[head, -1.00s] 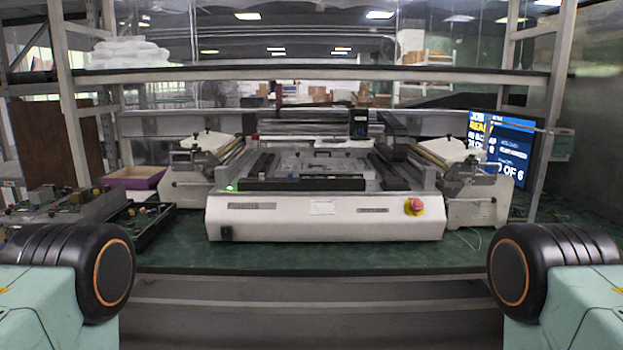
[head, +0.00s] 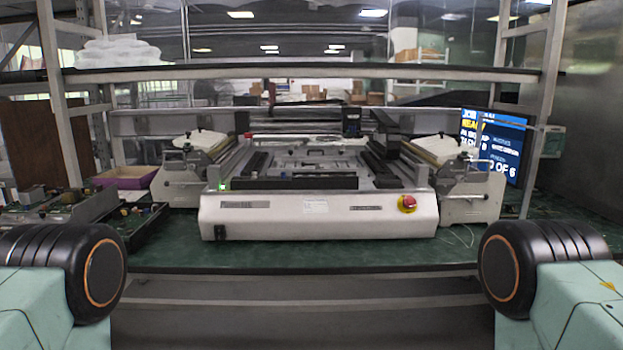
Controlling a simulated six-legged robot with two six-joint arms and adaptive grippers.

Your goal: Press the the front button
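A white machine (head: 300,228) stands on the green bench top, its front panel facing me. Only the upper joints of my two arms show, at the lower left and lower right, both well apart from the machine. Neither gripper is in view.
The green bench top (head: 300,258) has bare room before the machine. Circuit boards and trays (head: 140,222) and a purple box (head: 124,177) lie at left. A lit screen (head: 497,145) stands at right. A shelf (head: 300,74) and metal posts frame the bench.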

